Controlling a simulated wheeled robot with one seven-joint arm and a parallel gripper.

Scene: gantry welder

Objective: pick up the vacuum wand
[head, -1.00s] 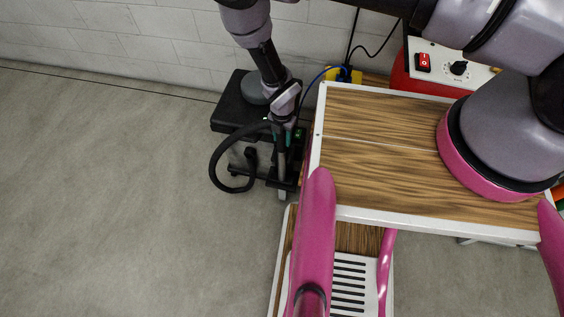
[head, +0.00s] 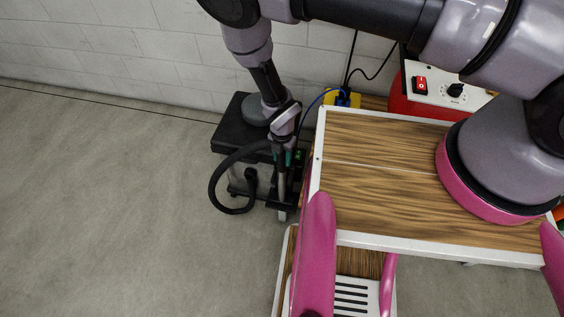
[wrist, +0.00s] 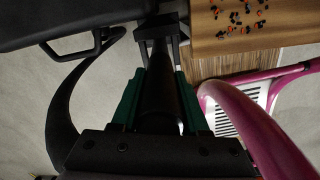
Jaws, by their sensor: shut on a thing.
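The vacuum wand (head: 282,181) is a grey upright tube beside the black vacuum unit (head: 236,133), with a black hose (head: 214,188) curving from it to the left. My gripper (head: 288,158) comes down on the wand from above, left of the wooden cart top. In the wrist view my gripper (wrist: 161,105) has green-padded fingers on both sides of the dark wand (wrist: 160,88), shut on it. The hose (wrist: 62,105) loops at the left of the wrist view. The wand's lower end is partly hidden.
The wooden cart top (head: 385,185) with a white rim stands close at the right. Pink cart handles (head: 317,250) rise in front. A red box with a switch panel (head: 440,90) stands at the back right. Open floor (head: 110,210) lies at the left.

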